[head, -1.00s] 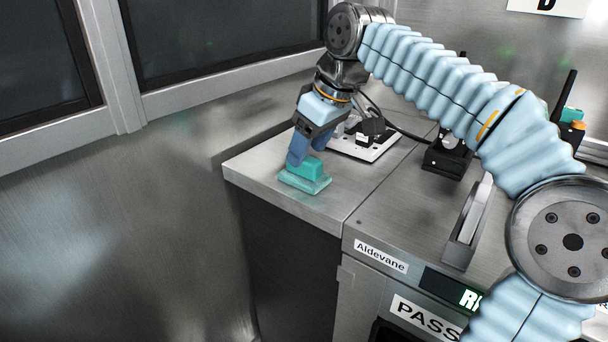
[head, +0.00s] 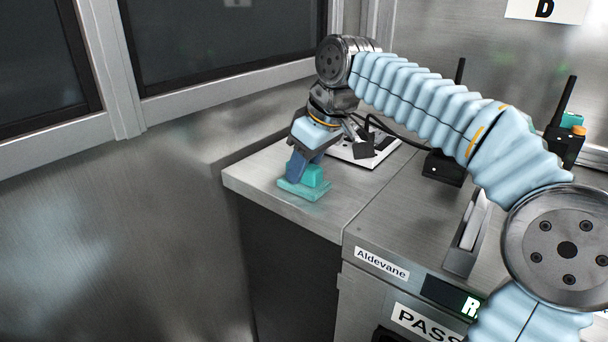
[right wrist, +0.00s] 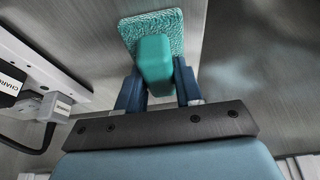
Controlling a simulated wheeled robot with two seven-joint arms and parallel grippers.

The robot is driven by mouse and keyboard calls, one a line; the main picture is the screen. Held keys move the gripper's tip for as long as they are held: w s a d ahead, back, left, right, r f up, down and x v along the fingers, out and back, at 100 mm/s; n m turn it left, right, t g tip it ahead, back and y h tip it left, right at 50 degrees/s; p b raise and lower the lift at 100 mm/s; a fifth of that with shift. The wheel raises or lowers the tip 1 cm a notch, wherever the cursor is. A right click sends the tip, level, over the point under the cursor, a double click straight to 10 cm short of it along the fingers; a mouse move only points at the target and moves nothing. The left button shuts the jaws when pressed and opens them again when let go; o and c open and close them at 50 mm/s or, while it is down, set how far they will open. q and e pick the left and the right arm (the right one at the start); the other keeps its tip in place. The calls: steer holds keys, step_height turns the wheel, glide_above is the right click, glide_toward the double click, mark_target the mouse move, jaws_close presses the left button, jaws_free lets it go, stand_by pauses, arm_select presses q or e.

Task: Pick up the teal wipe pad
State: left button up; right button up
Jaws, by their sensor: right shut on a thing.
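The teal wipe pad (head: 300,190) has a flat base and a block-shaped grip on top. It is at the front left corner of the steel counter (head: 258,172). My right gripper (head: 305,168) comes down on it from above, its blue fingers shut on the grip block. In the right wrist view the grip block (right wrist: 154,58) sits between the two fingers (right wrist: 156,84), with the textured base (right wrist: 172,30) beyond it. I cannot tell whether the base still touches the counter. My left gripper is not in view.
A white tray-like plate (head: 372,158) with a dark device lies just behind my right gripper. A dark box with an antenna (head: 443,167) stands further right. A narrow metal holder (head: 466,232) stands near the front. The counter's left and front edges are close to the pad.

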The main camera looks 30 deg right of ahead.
steer(key=shift+r, duration=0.1)
steer(key=r, duration=0.2)
steer(key=r+p, duration=0.1)
steer(key=shift+s+a+r, duration=0.1)
steer(key=shift+s+r, duration=0.1)
steer(key=shift+r, duration=0.2)
steer(key=s+a+r, duration=0.3)
steer(key=s+r, duration=0.6)
steer(key=s, duration=0.4)
steer(key=shift+a+p, duration=0.3)
